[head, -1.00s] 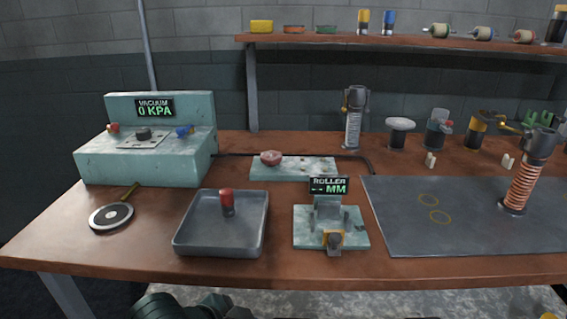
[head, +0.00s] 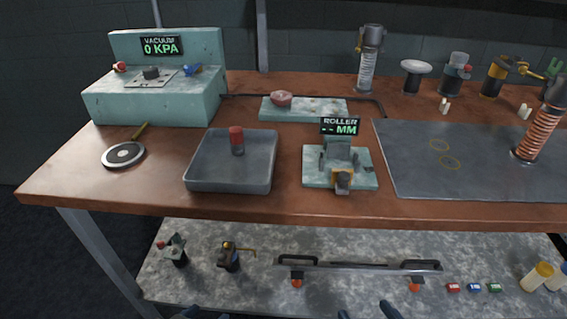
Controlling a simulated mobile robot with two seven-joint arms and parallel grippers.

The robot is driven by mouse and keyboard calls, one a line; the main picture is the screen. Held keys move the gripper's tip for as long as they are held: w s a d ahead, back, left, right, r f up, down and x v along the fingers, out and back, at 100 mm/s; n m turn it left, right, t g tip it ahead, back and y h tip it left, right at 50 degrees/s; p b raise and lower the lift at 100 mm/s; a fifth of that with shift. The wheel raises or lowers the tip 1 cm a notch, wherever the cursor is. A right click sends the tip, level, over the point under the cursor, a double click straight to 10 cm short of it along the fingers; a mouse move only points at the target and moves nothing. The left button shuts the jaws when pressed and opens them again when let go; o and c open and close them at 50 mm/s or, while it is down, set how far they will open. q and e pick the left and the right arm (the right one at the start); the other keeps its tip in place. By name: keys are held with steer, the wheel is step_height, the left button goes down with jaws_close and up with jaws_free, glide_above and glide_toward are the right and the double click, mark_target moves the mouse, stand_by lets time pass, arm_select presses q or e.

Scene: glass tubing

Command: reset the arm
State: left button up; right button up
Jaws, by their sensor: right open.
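My right gripper (head: 384,310) shows only as a dark tip at the bottom edge, right of centre. It is open, and no thing is seen in it. Another dark part of mine shows at the bottom edge, left of centre; whether it is the left gripper's jaws I cannot tell. Both are low in the picture, below the bench's front edge and apart from the things on the bench (head: 110,185). Most of both arms is out of the picture.
The bench holds a vacuum unit (head: 160,95), a grey tray (head: 232,183) with a red-capped vial (head: 237,140), a roller gauge (head: 340,165) and a dark mat (head: 480,180). A lower shelf (head: 330,235) holds a handled bar (head: 355,267) and small parts.

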arm_select(q)
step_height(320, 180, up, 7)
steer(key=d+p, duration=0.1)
steer(key=p, duration=1.4)
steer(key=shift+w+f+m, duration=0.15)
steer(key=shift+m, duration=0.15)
arm_select(e)
steer(key=r+g, duration=0.1)
steer(key=r, duration=0.1)
steer(key=r+g+h, duration=0.1)
steer(key=r, duration=0.1)
steer(key=shift+d+r+n+g, duration=0.2)
steer(key=shift+n+g, duration=0.1)
steer(key=shift+n, duration=0.1)
